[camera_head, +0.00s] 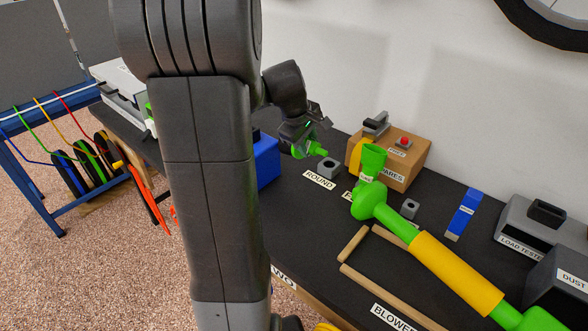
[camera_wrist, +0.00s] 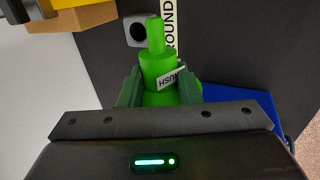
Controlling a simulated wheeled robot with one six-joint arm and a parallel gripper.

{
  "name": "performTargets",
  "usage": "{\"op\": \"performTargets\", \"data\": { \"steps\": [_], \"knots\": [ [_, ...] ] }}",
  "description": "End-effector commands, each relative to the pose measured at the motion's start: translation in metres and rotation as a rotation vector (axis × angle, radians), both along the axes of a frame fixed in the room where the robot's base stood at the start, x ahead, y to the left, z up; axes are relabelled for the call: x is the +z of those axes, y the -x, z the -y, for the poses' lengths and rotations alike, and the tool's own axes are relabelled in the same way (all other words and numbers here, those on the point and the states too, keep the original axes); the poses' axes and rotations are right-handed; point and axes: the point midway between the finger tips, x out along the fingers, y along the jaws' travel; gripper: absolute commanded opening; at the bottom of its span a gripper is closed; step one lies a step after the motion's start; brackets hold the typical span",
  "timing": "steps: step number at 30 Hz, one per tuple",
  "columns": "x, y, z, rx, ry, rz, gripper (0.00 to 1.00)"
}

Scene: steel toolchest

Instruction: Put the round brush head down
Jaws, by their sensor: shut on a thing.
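My gripper (camera_head: 303,138) is shut on a green round brush head (camera_head: 310,150), above the black bench top. In the wrist view the brush head (camera_wrist: 157,68) sits between both fingers (camera_wrist: 159,88), its narrow stem pointing away from my gripper and a partly hidden "BRUSH" label on its side. A small grey block with a round hole (camera_head: 328,168) stands on the bench beside the "ROUND" label (camera_head: 319,180). The block (camera_wrist: 137,30) also shows in the wrist view, just left of the stem tip. The brush head appears apart from the block.
A blue bin (camera_head: 267,160) stands just left of my gripper. A cardboard box (camera_head: 405,160) with a red button is behind, right of the block. A green and yellow blower (camera_head: 455,270) lies to the right, near another small holed block (camera_head: 409,208).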

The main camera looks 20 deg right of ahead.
Motion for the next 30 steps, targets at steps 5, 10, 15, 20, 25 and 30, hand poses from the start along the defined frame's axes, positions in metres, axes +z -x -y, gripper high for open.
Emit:
{"op": "performTargets", "data": {
  "steps": [5,10,15,20,25,30],
  "knots": [
    [-0.036,0.001,0.000,-0.002,-0.002,-0.006,0.00],
    [-0.050,0.000,0.000,-0.002,-0.001,-0.002,0.00],
    [-0.070,0.001,0.000,-0.002,-0.002,-0.005,0.00],
    [-0.086,0.001,0.000,-0.001,-0.001,-0.003,0.00],
    [-0.085,0.000,0.000,-0.001,-0.001,-0.001,0.00],
    [-0.089,0.000,0.000,-0.001,-0.001,-0.001,0.32]
  ]
}}
